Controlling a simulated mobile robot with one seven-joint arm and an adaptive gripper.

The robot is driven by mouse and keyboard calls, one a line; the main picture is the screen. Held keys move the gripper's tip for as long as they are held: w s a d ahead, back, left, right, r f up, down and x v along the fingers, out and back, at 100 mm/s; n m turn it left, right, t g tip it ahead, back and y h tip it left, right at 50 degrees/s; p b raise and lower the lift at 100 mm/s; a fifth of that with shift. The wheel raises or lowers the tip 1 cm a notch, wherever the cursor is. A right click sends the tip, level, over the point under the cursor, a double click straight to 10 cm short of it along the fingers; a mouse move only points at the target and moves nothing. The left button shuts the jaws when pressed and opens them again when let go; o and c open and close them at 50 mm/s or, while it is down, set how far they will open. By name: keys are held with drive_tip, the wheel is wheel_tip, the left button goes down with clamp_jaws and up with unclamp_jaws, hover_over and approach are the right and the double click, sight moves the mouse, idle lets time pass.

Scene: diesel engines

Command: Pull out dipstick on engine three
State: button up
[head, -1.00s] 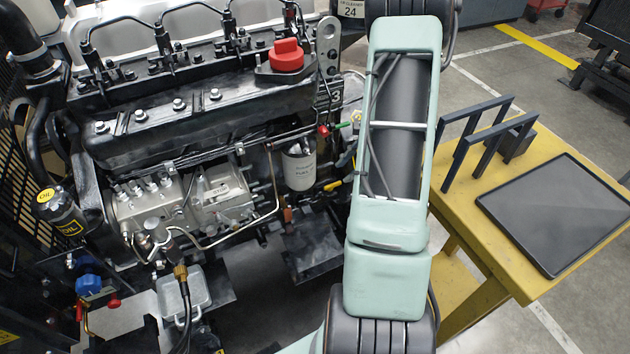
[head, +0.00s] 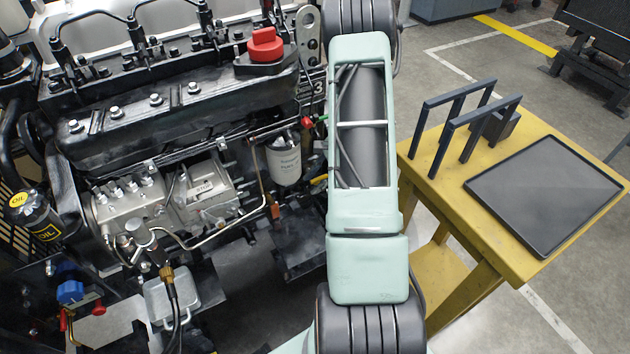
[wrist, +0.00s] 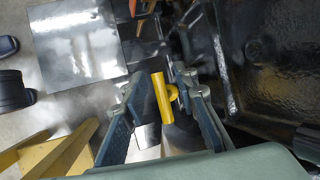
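The engine (head: 190,110) marked 3 fills the left of the head view. The fingers are spread, with a gap visible on both sides of the handle. The lower part of the dipstick is hidden. In the head view, my arm hides the gripper. A bit of yellow (head: 319,180) shows beside the arm; I cannot tell whether it is the same handle.
A yellow table (head: 545,150) stands right of my arm, with a dark rack (head: 466,118) and a black tray (head: 543,195) on it. A white filter (head: 284,162) and a red cap (head: 265,45) are on the engine. Dark engine parts crowd the gripper's right side in the wrist view.

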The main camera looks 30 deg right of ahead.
drive_tip(key=shift+c, duration=0.4)
clamp_jaws()
drive_tip(key=s+r+p, duration=0.3)
drive_tip(key=s+r, duration=0.1)
drive_tip(key=r, duration=0.4)
drive_tip(key=s+r+p, duration=0.3)
drive_tip(key=s+r, duration=0.2)
drive_tip(key=r, duration=0.3)
drive_tip(key=shift+s+a+p, duration=0.2)
drive_tip(key=shift+p, duration=0.1)
drive_tip(key=shift+o, duration=0.4)
unclamp_jaws()
